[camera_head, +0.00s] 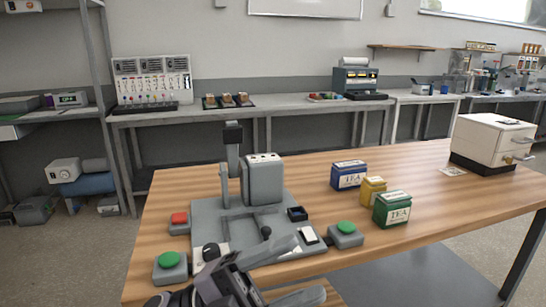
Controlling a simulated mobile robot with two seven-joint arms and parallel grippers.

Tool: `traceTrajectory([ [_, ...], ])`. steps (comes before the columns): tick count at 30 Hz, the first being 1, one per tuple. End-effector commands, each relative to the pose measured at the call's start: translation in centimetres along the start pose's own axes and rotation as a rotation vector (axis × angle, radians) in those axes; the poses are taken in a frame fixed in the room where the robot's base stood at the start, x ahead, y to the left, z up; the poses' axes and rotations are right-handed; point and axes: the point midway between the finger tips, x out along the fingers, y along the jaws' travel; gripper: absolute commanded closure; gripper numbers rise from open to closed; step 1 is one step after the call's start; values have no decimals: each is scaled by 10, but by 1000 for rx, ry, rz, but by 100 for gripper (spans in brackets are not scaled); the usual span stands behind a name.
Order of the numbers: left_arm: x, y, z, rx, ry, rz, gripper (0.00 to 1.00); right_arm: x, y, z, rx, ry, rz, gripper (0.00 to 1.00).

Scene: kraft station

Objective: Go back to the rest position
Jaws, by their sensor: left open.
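My left gripper (280,272) is at the bottom of the head view, in front of the near edge of the wooden table (420,165). It is open, and I see nothing between its fingers. One finger overlaps the front of a grey press-like station (210,222) in the picture; I cannot tell whether they touch. My right gripper is not in view.
Green buttons (169,260) (346,228) flank the station; a red button (179,219) is behind left. Blue (348,176), yellow (373,191) and green (392,209) tea boxes stand right of it. A white box with handles (492,143) is far right.

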Motion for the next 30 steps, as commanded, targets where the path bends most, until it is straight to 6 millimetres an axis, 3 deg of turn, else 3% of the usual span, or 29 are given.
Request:
traceTrajectory([
  [3, -28, -7, 25, -112, -203, -180, 35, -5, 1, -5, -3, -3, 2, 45],
  [7, -72, -1, 52, -235, -443, -343, 35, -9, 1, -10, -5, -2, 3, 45],
  [14, -176, 47, 75, -474, -897, -544, 35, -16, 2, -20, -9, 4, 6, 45],
  [19, -257, 107, 58, -668, -1239, -624, 35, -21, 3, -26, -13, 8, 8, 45],
  [24, -323, 167, 15, -855, -1535, -650, 35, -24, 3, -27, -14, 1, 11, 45],
  [30, -358, 205, -24, -980, -1712, -646, 35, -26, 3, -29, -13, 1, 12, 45],
])
